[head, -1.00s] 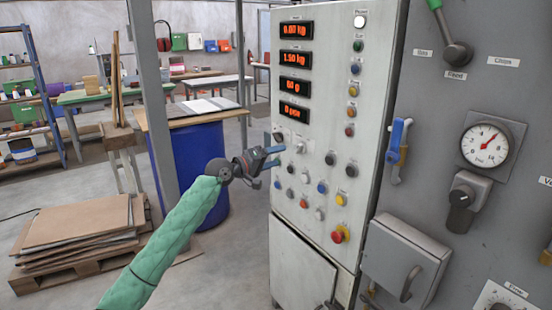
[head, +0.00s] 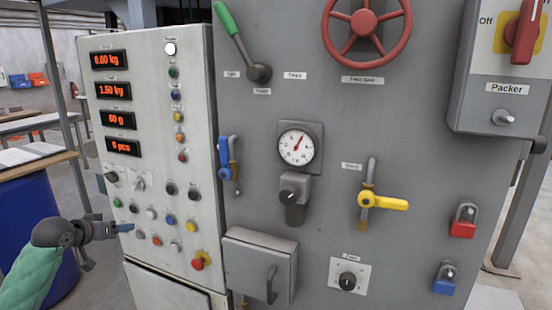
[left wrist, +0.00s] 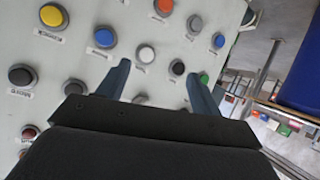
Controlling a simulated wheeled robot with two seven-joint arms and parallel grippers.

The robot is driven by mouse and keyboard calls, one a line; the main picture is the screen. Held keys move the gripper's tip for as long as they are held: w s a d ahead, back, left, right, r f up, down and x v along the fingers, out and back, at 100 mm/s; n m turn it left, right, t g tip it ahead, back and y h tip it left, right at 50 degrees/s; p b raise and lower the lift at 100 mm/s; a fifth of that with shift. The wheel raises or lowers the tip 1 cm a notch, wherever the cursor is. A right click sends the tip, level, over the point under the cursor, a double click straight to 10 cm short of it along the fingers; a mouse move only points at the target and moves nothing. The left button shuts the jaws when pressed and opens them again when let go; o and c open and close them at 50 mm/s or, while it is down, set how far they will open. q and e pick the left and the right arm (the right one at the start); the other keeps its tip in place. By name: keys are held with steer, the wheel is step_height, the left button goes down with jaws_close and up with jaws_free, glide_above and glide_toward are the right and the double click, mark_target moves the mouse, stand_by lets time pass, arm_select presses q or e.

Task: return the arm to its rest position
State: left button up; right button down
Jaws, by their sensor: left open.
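My left gripper (head: 108,242) shows at the lower left of the head view, at the end of my green-sleeved arm. Its blue-grey fingers are spread apart with nothing between them. It is in front of the left edge of the white control panel (head: 150,70), beside the lower buttons. In the left wrist view the open fingers (left wrist: 160,70) point toward the panel's coloured buttons. I cannot tell whether a finger touches the panel. My right gripper is not in view.
A grey machine face (head: 330,110) fills the right, with a green-handled lever (head: 231,22), a red handwheel (head: 366,22), a gauge (head: 297,146) and a yellow-handled valve (head: 382,201) sticking out. A blue drum (head: 28,215) stands behind my left arm.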

arm_select(q)
steer(key=s+d+f+m+g+y+p, duration=0.1)
steer(key=s+d+f+m+g+y, duration=0.3)
steer(key=s+d+f, duration=1.35)
steer(key=s+d+f+g+h, duration=0.1)
steer(key=s+d+f+g, duration=0.1)
steer(key=s+d+f, duration=0.3)
steer(key=s+d+f+n+g+h+p, duration=0.1)
steer(key=s+d+f, duration=0.4)
steer(key=s, duration=0.9)
steer(key=s+d+f+n+g+h+p, duration=0.1)
steer(key=s+d+f+g, duration=0.1)
steer(key=s+d+f, duration=0.3)
steer(key=s, duration=0.4)
steer(key=shift+s+g, duration=0.15)
steer(key=shift+g, duration=0.25)
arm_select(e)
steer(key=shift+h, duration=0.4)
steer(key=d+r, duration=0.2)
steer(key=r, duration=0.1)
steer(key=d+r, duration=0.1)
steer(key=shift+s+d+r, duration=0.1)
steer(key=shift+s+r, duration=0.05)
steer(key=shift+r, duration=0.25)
